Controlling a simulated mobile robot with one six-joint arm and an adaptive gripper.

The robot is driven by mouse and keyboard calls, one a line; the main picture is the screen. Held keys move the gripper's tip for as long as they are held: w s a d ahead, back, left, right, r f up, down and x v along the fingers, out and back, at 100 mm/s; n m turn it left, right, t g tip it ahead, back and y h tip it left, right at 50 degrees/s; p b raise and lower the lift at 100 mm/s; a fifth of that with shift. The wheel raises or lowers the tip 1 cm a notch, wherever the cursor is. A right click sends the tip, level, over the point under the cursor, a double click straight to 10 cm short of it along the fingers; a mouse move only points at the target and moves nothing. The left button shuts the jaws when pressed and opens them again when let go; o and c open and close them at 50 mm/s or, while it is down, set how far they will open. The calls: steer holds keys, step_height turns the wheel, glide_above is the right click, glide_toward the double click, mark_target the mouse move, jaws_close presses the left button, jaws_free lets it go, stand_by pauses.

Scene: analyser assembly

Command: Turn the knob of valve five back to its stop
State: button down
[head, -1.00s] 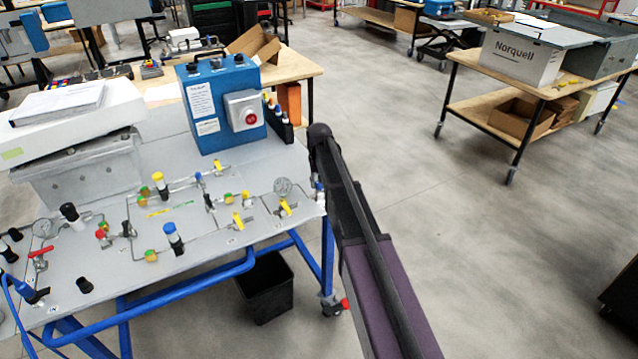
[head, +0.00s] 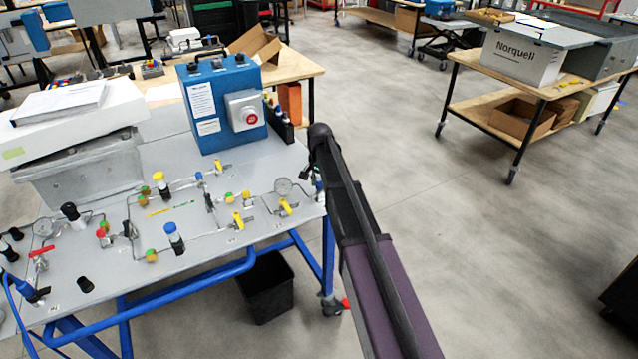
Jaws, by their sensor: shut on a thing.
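The valve panel (head: 215,235) is a grey sloping board on a blue frame, with several valves joined by thin pipes. My arm comes in from the lower right and ends at the panel's right edge. My gripper (head: 309,174) is small and dark there, mostly hidden by my own wrist. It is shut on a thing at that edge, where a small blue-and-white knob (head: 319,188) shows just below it. The contact itself is too small to see. No readable label tells which valve is five.
A blue box with a red button (head: 222,105) stands behind the panel. Yellow-handled valves (head: 285,208) sit near the right edge. A black bin (head: 266,287) is under the frame. Open floor (head: 430,230) lies to the right, before a trolley with a Norquell box (head: 520,60).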

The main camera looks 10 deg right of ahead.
steer(key=shift+s, duration=0.1)
steer(key=shift+c, duration=1.7)
jaws_free()
steer(key=shift+n, duration=0.3)
